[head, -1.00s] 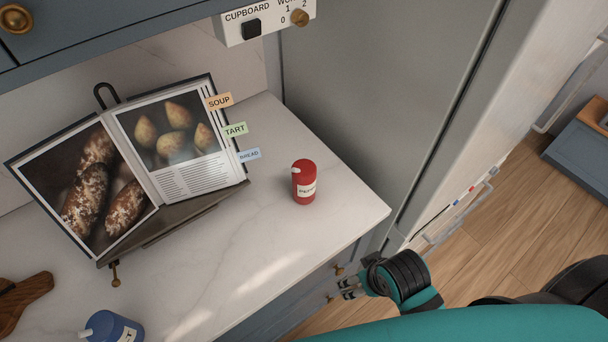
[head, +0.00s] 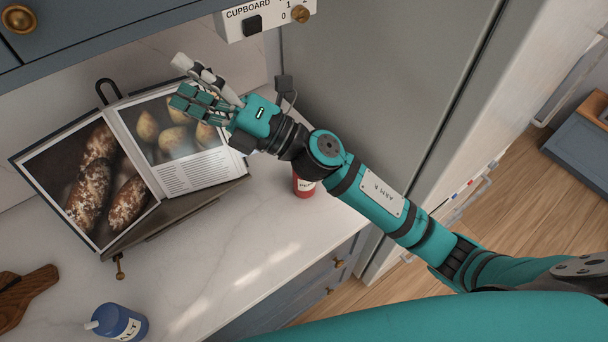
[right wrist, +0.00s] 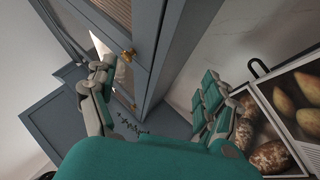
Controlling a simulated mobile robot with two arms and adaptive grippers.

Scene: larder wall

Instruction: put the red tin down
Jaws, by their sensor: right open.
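The red tin (head: 303,189) stands upright on the pale counter (head: 265,235), to the right of the open cookbook. My right forearm crosses in front of it, so only its lower part shows in the head view. My right gripper (head: 179,84) is open and empty, in front of the cookbook's right page and well up and left of the tin. In the right wrist view the fingers of the right gripper (right wrist: 158,78) are spread wide with nothing between them. My left gripper is not in view.
The cookbook (head: 125,240) stands on its rest. A blue salt tin (head: 118,323) and a wooden board (head: 25,295) are at the lower left. A switch panel (head: 265,17) hangs above. The counter's front middle is clear.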

